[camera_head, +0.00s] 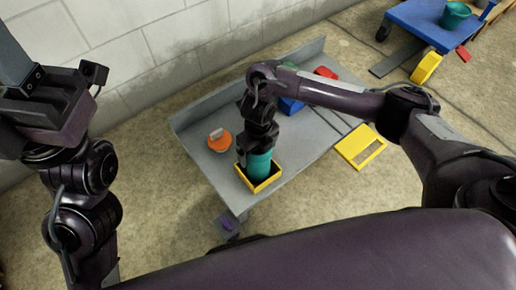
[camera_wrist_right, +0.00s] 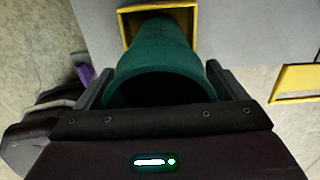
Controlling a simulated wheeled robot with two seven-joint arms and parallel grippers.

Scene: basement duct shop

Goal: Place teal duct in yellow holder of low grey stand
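The teal duct (camera_head: 259,167) stands roughly upright at the front corner of the low grey stand (camera_head: 205,168). Its lower end is inside the yellow holder (camera_head: 264,186), a square open box. In the right wrist view the duct (camera_wrist_right: 165,60) runs away into the yellow holder (camera_wrist_right: 128,25); its depth in there is hidden. My right gripper (camera_wrist_right: 160,88) has one finger on each side of the duct's near, hollow end and appears shut on it. My left gripper (camera_head: 50,100) is raised at the left edge, away from the stand; its fingers are not clearly shown.
An orange round piece (camera_head: 219,140), a blue bin (camera_head: 291,106) and a red item (camera_head: 326,72) are on the stand. A yellow frame (camera_head: 361,147) is at its right edge. A blue cart (camera_head: 425,22) holds a teal bucket (camera_head: 455,15). A block wall (camera_head: 150,50) runs behind.

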